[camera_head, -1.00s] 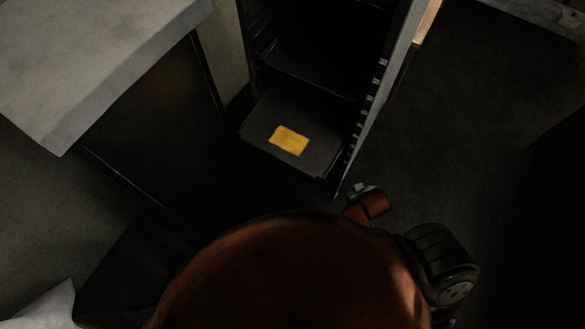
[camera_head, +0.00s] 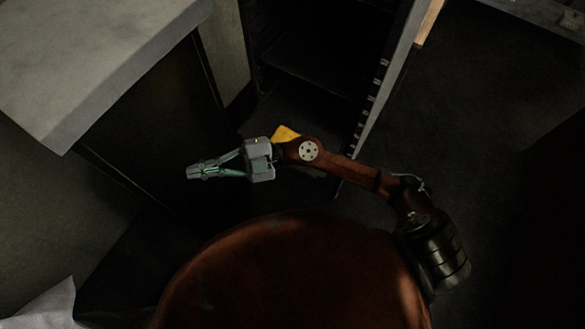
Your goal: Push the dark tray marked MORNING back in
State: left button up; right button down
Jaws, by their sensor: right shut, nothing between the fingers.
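The dark tray (camera_head: 308,110) sits low in the rack, its front part largely hidden behind my right arm. A corner of its yellow label (camera_head: 285,134) shows just above my wrist; no writing on it can be read. My right gripper (camera_head: 194,172) points left, with its fingers together and nothing between them. It appears left of the tray's front, above the dark floor in the picture; its height cannot be told. My left gripper is not in view.
The rack's right upright (camera_head: 377,100) has several runner ends along it. Another dark shelf or tray (camera_head: 310,65) sits higher in the rack. A pale worktop (camera_head: 90,60) stands at the left. The floor right of the rack (camera_head: 480,130) is clear.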

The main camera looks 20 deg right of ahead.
jog(key=s+d+f+n+g+h, duration=0.1)
jog(key=s+f+n+g+h, duration=0.25)
jog(key=f+h, duration=0.65)
jog(key=w+d+f+m+h, duration=0.1)
jog(key=w+d+f+h, duration=0.2)
jog(key=d+f, duration=0.3)
jog(key=w+d+f+m+t+h, duration=0.1)
jog(key=w+d+f+h, duration=0.25)
jog(key=d, duration=0.55)
jog(key=w+d+f+m+h, duration=0.2)
jog(key=d+f, duration=0.4)
jog(key=d, duration=0.1)
jog(key=w+d+f, duration=0.2)
jog(key=d+f, duration=0.1)
jog(key=f, duration=0.6)
jog(key=shift+w+d+f+b, duration=0.25)
jog(key=shift+w+b, duration=0.05)
